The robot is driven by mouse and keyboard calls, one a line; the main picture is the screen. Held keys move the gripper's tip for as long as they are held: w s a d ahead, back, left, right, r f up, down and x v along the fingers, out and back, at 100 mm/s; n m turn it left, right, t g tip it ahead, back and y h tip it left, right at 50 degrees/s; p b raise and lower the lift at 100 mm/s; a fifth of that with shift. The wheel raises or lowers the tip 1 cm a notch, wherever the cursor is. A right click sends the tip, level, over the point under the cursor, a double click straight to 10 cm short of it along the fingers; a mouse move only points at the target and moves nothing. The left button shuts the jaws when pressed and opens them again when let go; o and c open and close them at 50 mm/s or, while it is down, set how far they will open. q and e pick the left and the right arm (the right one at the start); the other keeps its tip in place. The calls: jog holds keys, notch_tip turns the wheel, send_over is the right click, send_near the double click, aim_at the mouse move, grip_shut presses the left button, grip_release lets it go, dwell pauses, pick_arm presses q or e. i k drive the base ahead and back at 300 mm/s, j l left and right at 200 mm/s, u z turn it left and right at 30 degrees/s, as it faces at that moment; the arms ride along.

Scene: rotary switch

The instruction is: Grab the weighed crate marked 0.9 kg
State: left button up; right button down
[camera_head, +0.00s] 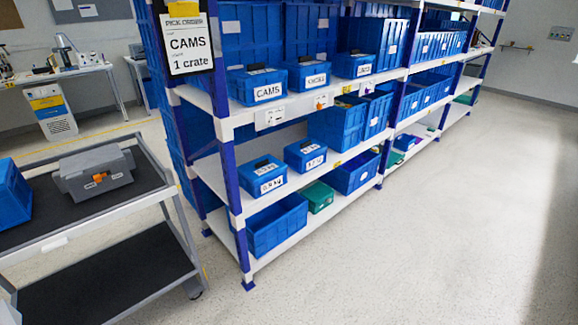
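Two small blue crates with white weight labels stand side by side on the middle shelf of the rack. The nearer, left one (264,177) has a label that looks like 0.9 kg, but the print is small and blurred. The label on the other blue crate (306,155) is too blurred to read surely. Both have a dark part on top. Neither of my grippers is in view.
A sign (187,45) reading PICK ORDER, CAMS, 1 crate hangs at the rack's left end. A crate labelled CAMS (255,85) and other labelled crates stand on the shelf above. A cart (110,205) holding a grey case (93,173) stands left. Floor right of the rack is clear.

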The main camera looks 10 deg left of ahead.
aim_at(258, 177)
jog(key=i+l+z, duration=0.35)
jog(key=i, duration=0.85)
jog(key=i+j+z, duration=0.3)
jog(key=i, duration=0.9)
jog(key=i+l+u, duration=0.15)
jog(key=i, duration=0.3)
jog(key=i+l+u, duration=0.15)
jog(key=i, duration=0.25)
jog(key=i+l+u, duration=0.15)
jog(key=i, duration=0.25)
jog(key=l, duration=0.1)
